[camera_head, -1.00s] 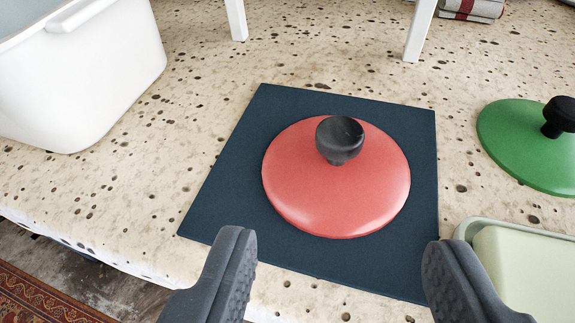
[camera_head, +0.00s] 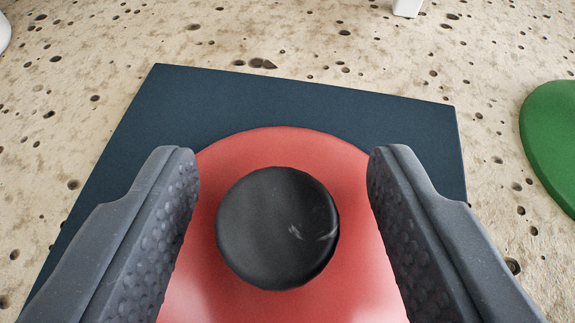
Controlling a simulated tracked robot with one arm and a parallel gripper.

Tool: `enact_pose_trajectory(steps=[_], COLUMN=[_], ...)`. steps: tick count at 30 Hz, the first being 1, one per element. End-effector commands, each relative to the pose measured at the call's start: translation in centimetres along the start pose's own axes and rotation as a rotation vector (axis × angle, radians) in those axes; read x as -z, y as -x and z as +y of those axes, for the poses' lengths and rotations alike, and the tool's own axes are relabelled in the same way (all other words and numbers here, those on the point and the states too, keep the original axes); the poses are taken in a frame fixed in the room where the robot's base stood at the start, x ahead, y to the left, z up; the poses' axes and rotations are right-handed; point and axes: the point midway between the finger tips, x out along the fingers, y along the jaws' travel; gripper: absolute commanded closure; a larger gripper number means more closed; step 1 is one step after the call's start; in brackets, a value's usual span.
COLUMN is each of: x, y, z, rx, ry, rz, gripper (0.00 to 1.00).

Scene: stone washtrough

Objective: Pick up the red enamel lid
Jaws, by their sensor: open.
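The red enamel lid (camera_head: 290,148) lies on a dark blue square mat (camera_head: 300,95), and its near part runs off the bottom of the view. Its round black knob (camera_head: 277,228) stands up at its middle. My gripper (camera_head: 283,172) is open above the lid, with one dark grey ridged finger on each side of the knob. There is a visible gap between each finger and the knob. The fingers hide parts of the lid's left and right sides. I cannot tell how high the fingertips are above the lid.
A green lid (camera_head: 556,140) lies on the speckled stone surface (camera_head: 75,100) at the right, partly out of view. A white leg (camera_head: 407,7) stands at the top. A white object (camera_head: 3,33) shows at the top left edge. The stone around the mat is otherwise clear.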

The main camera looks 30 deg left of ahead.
Motion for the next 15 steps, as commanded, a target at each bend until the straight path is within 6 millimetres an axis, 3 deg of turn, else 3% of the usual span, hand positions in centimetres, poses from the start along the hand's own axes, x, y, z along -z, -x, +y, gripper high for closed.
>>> enact_pose_trajectory(steps=[7,8,12,15], x=[0.03,0.04,0.02,0.02], y=[-0.34,-0.33,-0.33,-0.33], z=[0.01,0.01,0.00,-0.01], rx=[-0.001,-0.001,-0.001,-0.001], ry=[-0.001,-0.001,-0.001,-0.001], rz=[0.000,0.000,-0.001,-0.001], gripper=[0.50,0.56,0.95,0.98])
